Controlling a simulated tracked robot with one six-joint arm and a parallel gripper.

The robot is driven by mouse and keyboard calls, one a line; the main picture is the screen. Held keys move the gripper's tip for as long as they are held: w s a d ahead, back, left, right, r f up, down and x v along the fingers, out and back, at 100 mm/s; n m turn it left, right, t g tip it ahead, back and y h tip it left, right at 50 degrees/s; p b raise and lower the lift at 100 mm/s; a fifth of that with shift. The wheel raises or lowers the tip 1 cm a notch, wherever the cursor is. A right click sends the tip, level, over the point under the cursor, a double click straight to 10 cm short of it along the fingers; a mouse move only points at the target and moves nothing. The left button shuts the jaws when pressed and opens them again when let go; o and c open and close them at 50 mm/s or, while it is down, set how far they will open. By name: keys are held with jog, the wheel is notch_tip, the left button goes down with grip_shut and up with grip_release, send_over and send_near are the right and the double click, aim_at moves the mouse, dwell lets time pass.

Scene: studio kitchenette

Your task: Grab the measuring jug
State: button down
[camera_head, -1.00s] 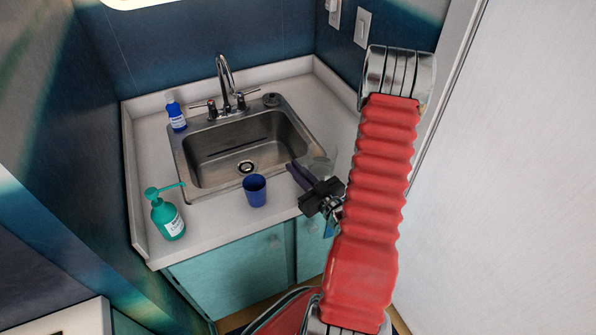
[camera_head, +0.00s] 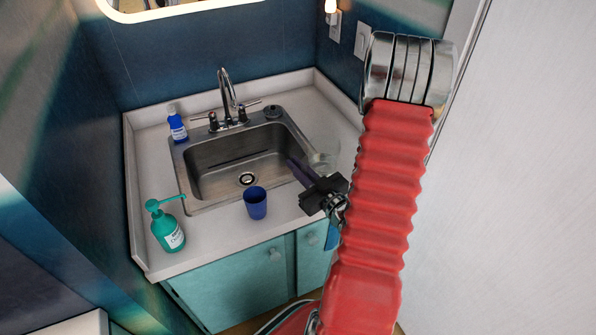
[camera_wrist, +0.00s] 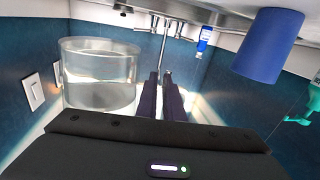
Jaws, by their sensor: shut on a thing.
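The measuring jug (camera_head: 323,157) is a clear, see-through vessel at the right of the sink, partly hidden behind my gripper and arm. In the wrist view the jug (camera_wrist: 98,78) is large at the left, beside my fingers. My gripper (camera_head: 297,170) has dark purple fingers, close together; they also show in the wrist view (camera_wrist: 163,92). The gripper is shut on the jug at its side; the exact grip point is hard to see. The jug appears raised a little off the counter.
A blue cup (camera_head: 255,203) stands on the counter before the steel sink (camera_head: 205,190). A green pump bottle (camera_head: 168,230) stands at the front left, a blue bottle (camera_head: 177,125) at the back left. The tap (camera_head: 228,95) rises behind the sink. A wall is at the right.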

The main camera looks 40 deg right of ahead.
jog(key=shift+d+r, duration=0.15)
jog(key=shift+r, duration=1)
jog(key=shift+r, duration=0.1)
jog(key=shift+w, duration=0.1)
